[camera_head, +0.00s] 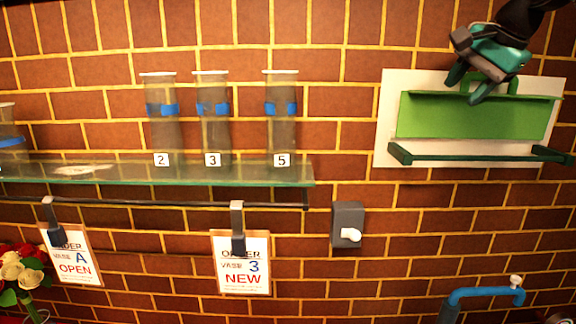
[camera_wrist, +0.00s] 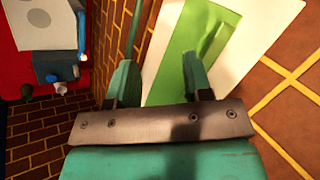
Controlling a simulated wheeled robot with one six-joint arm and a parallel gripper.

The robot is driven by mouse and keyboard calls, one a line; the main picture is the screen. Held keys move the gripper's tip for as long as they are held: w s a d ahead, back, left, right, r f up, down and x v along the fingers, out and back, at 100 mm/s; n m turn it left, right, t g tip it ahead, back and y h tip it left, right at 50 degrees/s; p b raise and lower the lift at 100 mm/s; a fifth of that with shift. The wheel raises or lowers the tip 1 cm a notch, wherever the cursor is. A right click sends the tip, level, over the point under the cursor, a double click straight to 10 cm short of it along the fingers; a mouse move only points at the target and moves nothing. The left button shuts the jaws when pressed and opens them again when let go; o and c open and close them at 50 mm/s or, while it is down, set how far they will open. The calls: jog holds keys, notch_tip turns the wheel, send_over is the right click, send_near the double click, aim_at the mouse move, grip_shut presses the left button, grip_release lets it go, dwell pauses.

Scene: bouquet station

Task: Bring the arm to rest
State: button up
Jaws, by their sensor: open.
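My gripper (camera_head: 468,90) is at the upper right of the head view, in front of the top of a green panel on a white backing board. Its two teal fingers are apart with nothing between them. The gripper also shows in the wrist view (camera_wrist: 159,62), with its fingers spread and empty. The green panel (camera_head: 470,122) fills much of the space beyond the fingers in the wrist view. I cannot tell whether the gripper touches the panel.
A glass shelf (camera_head: 230,174) holds several clear vases with blue bands. Order cards (camera_head: 242,275) hang from clips below it. A dark green rail (camera_head: 480,156) juts out under the panel. A grey wall box (camera_head: 348,218), flowers (camera_head: 20,270) and a blue pipe (camera_head: 485,293) also show.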

jog(key=s+a+f+n+g+y+b, duration=0.15)
jog(key=s+a+f+n+b, duration=0.3)
jog(key=s+a+f, duration=0.45)
jog(key=s+a+f+n+g+y+b, duration=0.1)
jog(key=s+a+f+n+g+b, duration=0.15)
jog(key=s+a+f+n, duration=0.65)
jog(key=s+f+n+g+b, duration=0.1)
jog(key=s+f+n+b, duration=0.1)
jog(key=s+f, duration=0.4)
jog(key=s+a+f+n+g+b, duration=0.1)
jog(key=s+f+n+b, duration=0.2)
jog(key=f, duration=1)
jog(key=s, duration=0.3)
jog(key=shift+s+f+b, duration=0.15)
jog(key=shift+s+b, duration=0.15)
jog(key=shift+s, duration=0.1)
jog(key=shift+a+h, duration=0.1)
jog(key=shift+h, duration=0.15)
